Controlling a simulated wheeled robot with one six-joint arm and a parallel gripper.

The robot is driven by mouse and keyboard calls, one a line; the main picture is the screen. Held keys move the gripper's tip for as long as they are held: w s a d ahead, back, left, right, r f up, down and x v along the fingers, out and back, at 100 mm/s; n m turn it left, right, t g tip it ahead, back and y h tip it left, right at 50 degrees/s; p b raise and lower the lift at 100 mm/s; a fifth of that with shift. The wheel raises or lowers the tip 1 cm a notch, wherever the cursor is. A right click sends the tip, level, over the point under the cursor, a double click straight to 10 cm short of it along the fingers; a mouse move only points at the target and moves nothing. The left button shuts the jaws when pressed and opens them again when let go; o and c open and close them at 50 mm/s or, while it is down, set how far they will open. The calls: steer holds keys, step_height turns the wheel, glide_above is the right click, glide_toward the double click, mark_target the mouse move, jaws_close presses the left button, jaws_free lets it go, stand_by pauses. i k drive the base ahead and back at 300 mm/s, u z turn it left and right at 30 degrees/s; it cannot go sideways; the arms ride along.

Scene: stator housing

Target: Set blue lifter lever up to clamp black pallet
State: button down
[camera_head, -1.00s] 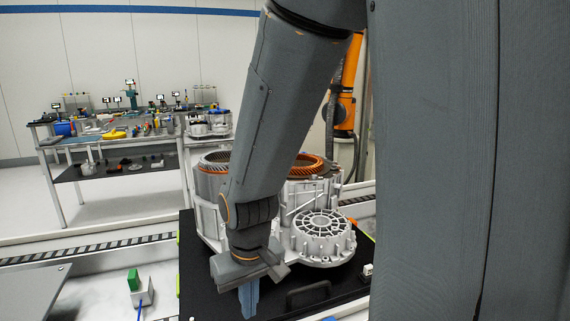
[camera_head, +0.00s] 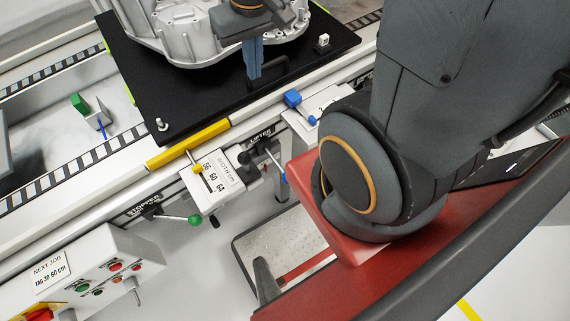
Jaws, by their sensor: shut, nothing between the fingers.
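The black pallet (camera_head: 193,105) lies on the conveyor at the top of the view. It carries the grey metal stator housing (camera_head: 180,30). A thin lever with a blue end (camera_head: 281,176) hangs downward below the conveyor's front rail, beside the LIFTER label (camera_head: 261,138); my base partly crowds it. I cannot tell from this view whether the pallet is clamped. My gripper (camera_head: 253,76) points down over the pallet's front part, in front of the housing. Its blue-grey fingers are shut and empty, well apart from the lever.
A yellow bar (camera_head: 188,144) runs along the front rail. A width gauge (camera_head: 211,183) and a green-knobbed stopper lever (camera_head: 194,219) stand left of the blue lever. A control box (camera_head: 75,270) is at lower left.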

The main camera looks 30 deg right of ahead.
mark_target(276, 163)
steer(key=u, duration=0.2)
steer(key=k, duration=1.95)
steer(key=z, duration=0.05)
